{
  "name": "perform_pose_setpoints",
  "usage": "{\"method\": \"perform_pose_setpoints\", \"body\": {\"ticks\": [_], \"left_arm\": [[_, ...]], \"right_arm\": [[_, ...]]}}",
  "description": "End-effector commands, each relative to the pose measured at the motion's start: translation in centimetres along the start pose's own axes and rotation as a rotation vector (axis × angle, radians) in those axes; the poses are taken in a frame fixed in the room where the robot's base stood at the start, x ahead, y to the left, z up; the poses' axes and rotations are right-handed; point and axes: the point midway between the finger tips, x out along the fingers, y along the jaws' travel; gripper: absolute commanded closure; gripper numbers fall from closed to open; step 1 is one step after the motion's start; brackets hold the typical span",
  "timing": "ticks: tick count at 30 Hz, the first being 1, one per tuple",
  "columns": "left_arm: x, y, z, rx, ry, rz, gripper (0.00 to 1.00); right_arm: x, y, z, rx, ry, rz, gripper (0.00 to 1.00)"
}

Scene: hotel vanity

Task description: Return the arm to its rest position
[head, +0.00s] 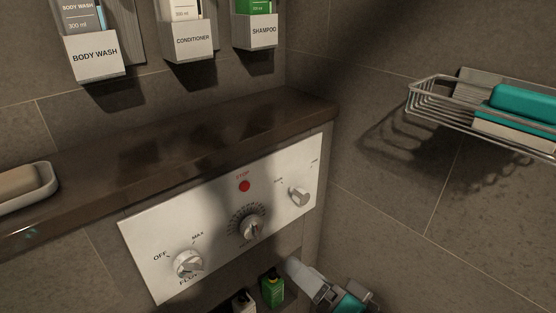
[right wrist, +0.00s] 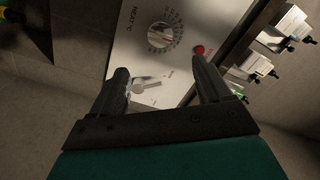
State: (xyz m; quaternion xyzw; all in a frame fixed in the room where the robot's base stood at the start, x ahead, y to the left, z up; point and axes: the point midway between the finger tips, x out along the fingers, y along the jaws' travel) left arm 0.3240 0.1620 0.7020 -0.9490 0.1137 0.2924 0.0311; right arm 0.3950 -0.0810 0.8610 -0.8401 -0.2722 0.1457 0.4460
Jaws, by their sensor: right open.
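My right gripper (head: 312,283) is low in the head view, below the right end of the metal control panel (head: 140,240), with part of my teal wrist at the bottom edge. In the right wrist view its two dark fingers (right wrist: 163,82) are spread apart with nothing held between them. The panel's right-hand knob (head: 299,196) shows between the fingers in the wrist view (right wrist: 146,86), but the gripper looks apart from it. The middle dial (head: 251,230), left flow knob (head: 187,263) and red stop button (head: 244,186) are also on the panel. My left gripper is not in view.
A dark ledge (head: 200,140) runs above the panel; a soap dish (head: 45,185) sits at its left. Wall holders carry body wash (head: 93,55), conditioner and shampoo. A wire basket (head: 425,103) juts from the right wall. Small bottles, including a green one (head: 271,288), stand beside my right gripper.

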Motion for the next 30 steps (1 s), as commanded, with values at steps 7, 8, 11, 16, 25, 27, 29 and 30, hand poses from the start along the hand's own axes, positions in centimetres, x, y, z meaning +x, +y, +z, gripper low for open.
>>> {"method": "perform_pose_setpoints", "body": {"ticks": [7,8,11,16,25,27,29,30], "left_arm": [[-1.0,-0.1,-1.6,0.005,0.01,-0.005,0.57],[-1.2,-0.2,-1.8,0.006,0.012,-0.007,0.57],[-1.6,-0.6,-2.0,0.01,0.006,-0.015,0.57],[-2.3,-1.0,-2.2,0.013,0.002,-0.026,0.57],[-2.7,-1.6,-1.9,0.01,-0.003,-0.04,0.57],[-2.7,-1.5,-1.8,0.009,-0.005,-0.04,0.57],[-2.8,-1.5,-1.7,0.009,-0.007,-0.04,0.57],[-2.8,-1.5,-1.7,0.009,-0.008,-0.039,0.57]], "right_arm": [[-1.7,2.5,1.0,-0.227,-0.03,0.148,0.22],[-2.1,3.2,1.3,-0.278,-0.043,0.184,0.22],[-4.2,5.8,2.2,-0.444,-0.1,0.316,0.22],[-8.5,9.8,3.7,-0.677,-0.23,0.523,0.22],[-12.2,12.4,4.7,-0.828,-0.35,0.663,0.22],[-12.2,12.5,4.8,-0.829,-0.351,0.663,0.22],[-12.2,12.5,4.8,-0.829,-0.35,0.663,0.22],[-12.2,12.5,4.8,-0.829,-0.35,0.662,0.22]]}}
